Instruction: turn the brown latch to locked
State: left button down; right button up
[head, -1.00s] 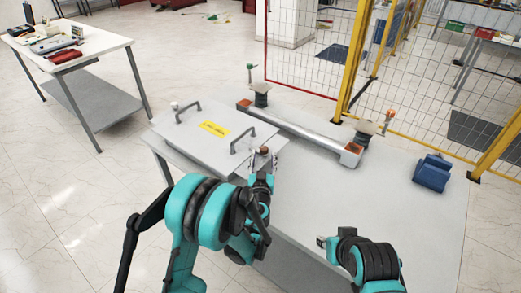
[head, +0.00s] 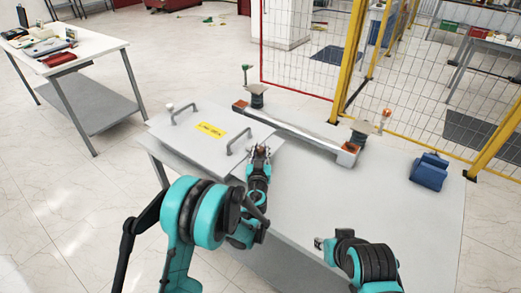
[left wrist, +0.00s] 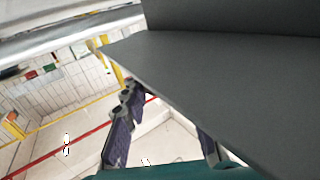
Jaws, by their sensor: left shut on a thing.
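A grey cover plate (head: 190,148) with a yellow label and two handles lies on the left part of the grey table. The brown latch is a small brown spot at the plate's right corner, mostly hidden by my left gripper (head: 260,152), which is closed around it. In the left wrist view, the two purple fingers (left wrist: 162,135) reach beside a large dark grey surface (left wrist: 210,75), and the latch itself cannot be made out. My right gripper (head: 321,243) is low over the table's front, apart from the plate; its jaw opening is too small to tell.
A blue object (head: 429,168) sits at the table's right. A wire fence with yellow posts (head: 350,65) stands behind. The table's right middle is clear.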

aim_at(260, 152)
pick_arm(q)
jog(key=shift+m+h, duration=0.4)
jog(key=shift+h, duration=0.3)
jog(key=shift+b, duration=0.3)
jog(key=c, duration=1.2)
grip_release()
jog(key=shift+o, duration=0.2)
jog(key=s, duration=0.5)
jog(key=s+a, duration=0.1)
jog(key=s, duration=0.1)
jog(key=shift+s, duration=0.2)
